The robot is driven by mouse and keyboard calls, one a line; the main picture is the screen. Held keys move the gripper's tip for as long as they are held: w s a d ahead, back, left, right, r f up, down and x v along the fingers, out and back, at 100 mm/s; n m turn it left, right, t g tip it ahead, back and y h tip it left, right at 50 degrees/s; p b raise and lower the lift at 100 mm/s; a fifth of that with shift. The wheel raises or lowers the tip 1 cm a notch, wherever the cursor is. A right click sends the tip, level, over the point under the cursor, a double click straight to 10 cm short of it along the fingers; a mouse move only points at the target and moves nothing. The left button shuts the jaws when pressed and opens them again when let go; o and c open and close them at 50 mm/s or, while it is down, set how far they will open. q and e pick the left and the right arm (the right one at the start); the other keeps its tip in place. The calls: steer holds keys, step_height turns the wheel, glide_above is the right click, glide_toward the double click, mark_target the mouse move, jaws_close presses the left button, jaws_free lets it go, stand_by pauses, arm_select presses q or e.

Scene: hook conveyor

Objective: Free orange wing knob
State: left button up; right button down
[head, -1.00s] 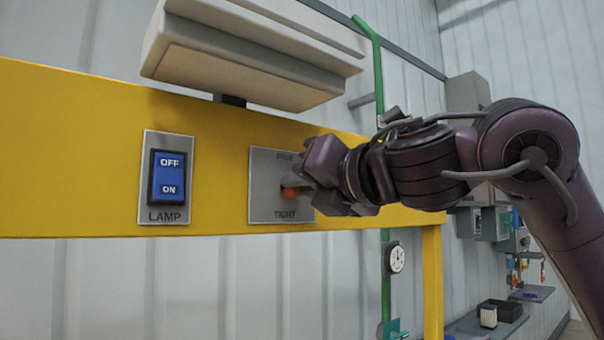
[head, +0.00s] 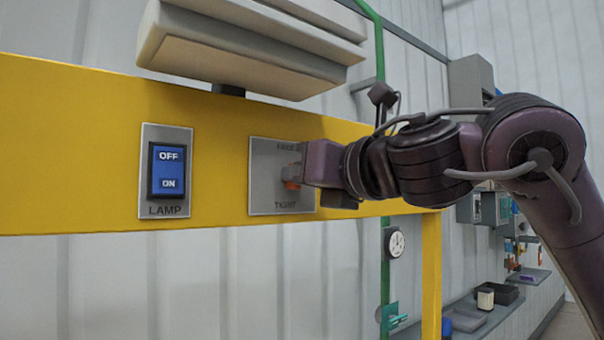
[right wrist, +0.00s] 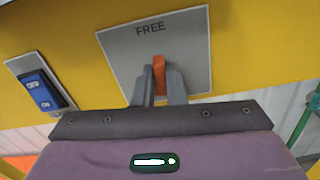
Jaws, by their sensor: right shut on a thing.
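The orange wing knob (head: 291,175) is on a grey metal plate (head: 268,200) on the yellow beam. The plate's lower word reads TIGHT in the head view; the upper word is partly blurred there. In the right wrist view FREE is readable above the knob (right wrist: 159,75). My right gripper (head: 294,176) comes in from the right and is shut on the knob, one grey finger on each side (right wrist: 159,90). The knob's wing stands nearly upright in the right wrist view. The gripper hides part of the plate. My left gripper is not in view.
A blue LAMP rocker switch (head: 168,171) is on its own plate left of the knob. A pale box-like fixture (head: 240,50) overhangs above the beam. A green pipe (head: 384,260) and a yellow post (head: 431,270) stand right of the plate.

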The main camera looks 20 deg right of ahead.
steer(key=shift+f, duration=0.3)
steer(key=c, duration=1.5)
jaws_free()
steer(key=shift+r, duration=0.2)
steer(key=b+v, duration=0.2)
steer(key=v, duration=0.6)
steer(key=shift+b, duration=0.4)
steer(key=shift+w, duration=0.1)
